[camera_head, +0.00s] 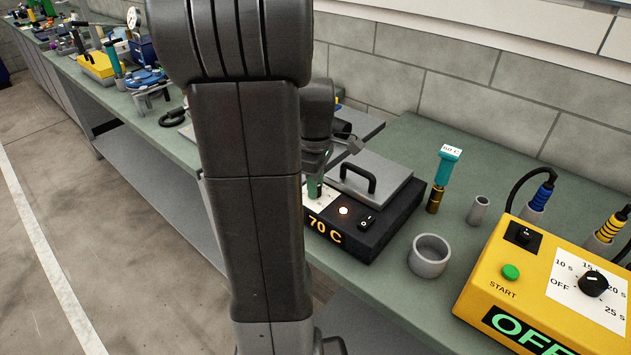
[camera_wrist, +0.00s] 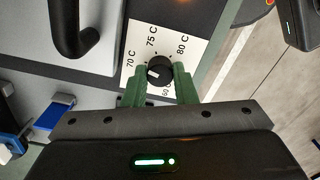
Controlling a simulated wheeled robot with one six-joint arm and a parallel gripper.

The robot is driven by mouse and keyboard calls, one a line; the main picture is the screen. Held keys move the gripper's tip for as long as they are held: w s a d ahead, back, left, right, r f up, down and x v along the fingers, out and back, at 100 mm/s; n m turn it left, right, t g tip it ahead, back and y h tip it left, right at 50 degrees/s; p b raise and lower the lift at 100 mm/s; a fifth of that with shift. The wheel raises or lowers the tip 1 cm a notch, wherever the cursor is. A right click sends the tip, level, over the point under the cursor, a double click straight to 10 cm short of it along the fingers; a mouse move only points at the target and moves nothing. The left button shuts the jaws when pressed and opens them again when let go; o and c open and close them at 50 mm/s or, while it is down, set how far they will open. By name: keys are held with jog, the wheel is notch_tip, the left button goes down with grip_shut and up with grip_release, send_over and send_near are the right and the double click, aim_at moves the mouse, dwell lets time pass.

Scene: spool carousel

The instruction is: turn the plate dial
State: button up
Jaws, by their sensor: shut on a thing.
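The plate dial (camera_wrist: 160,66) is a small black knob on a white scale card (camera_wrist: 193,27) marked 70 C, 75 C and 80 C, with a lower label partly covered. Its white mark points left, toward the 70 C side. My gripper (camera_wrist: 159,75) has green fingers closed on opposite sides of the dial. In the head view my gripper (camera_head: 315,187) is over the left end of the dark hot plate (camera_head: 375,237). The plate's display (camera_head: 325,230) reads 70 C. The dial itself is hidden by my gripper in that view.
The hot plate has a grey lid (camera_head: 395,189) with a black handle, a lit lamp (camera_head: 344,211) and a switch (camera_head: 367,221). Right of it stand a teal-topped tool (camera_head: 447,165), a grey ring cup (camera_head: 430,262) and a yellow timer box (camera_head: 520,262) reading OFF.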

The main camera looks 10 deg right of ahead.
jog(key=m+p, duration=0.1)
jog(key=m, duration=0.4)
jog(key=shift+r+m, duration=0.1)
jog(key=shift+m, duration=0.2)
jog(key=m, duration=0.5)
jog(key=m+p, duration=0.1)
jog(key=m, duration=0.4)
jog(key=shift+m, duration=0.4)
jog(key=m, duration=0.4)
jog(key=shift+d+m, duration=0.1)
jog(key=shift+m, duration=0.2)
jog(key=o, duration=1)
notch_tip(320, 180, up, 14)
